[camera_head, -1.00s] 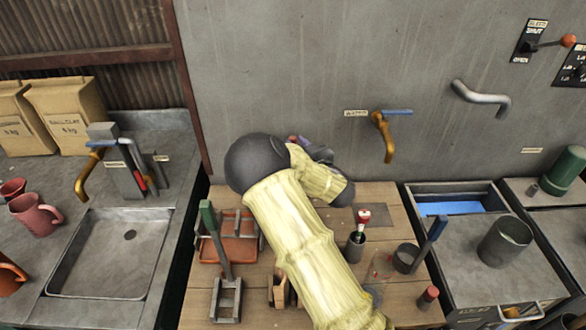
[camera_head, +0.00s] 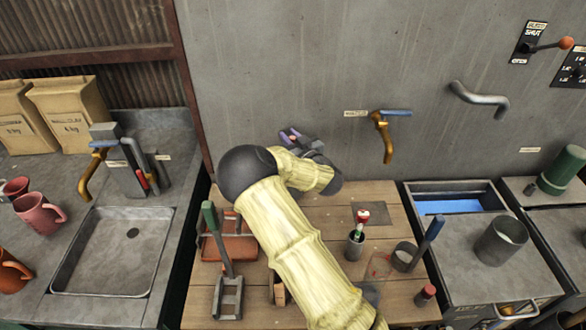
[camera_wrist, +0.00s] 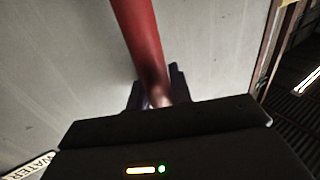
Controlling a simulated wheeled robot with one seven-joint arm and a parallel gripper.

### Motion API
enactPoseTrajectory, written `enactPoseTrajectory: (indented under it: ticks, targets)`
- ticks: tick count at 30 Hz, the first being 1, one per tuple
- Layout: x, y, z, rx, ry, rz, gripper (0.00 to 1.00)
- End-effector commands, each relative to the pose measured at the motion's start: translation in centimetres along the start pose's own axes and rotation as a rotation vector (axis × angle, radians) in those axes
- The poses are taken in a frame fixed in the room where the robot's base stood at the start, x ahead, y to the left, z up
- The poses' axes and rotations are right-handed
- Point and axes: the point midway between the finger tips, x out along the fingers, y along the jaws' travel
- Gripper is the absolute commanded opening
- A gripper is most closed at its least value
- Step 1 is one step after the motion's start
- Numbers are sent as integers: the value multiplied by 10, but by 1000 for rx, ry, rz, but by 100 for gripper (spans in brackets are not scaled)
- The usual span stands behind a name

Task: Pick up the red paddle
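A red paddle (camera_wrist: 143,45) shows large in the wrist view as a long red shaft. Its lower end sits between the dark fingers of my gripper (camera_wrist: 157,93), which appear closed around it. The far end of the paddle runs out of the top of that view. In the head view my gripper (camera_head: 292,137) is raised in front of the grey wall, above the back of the wooden bench, with its fingertips partly hidden behind my wrist. The paddle is hardly visible there.
A wooden bench (camera_head: 325,215) carries a red tray (camera_head: 240,247), a cup with a red-topped tool (camera_head: 357,240), and a red-capped jar (camera_head: 426,294). A brass water tap (camera_head: 384,140) juts from the wall right of my gripper. A sink (camera_head: 110,265) is at left.

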Motion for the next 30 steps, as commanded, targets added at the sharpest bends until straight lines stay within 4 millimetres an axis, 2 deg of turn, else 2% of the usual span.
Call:
enactPoseTrajectory:
  ticks: [2,18,30]
  targets:
    - [0,0,0,0,0,0,0]
    - [-4,-2,-8,2,4,0,0]
    - [-4,-2,-81,1,7,0,0]
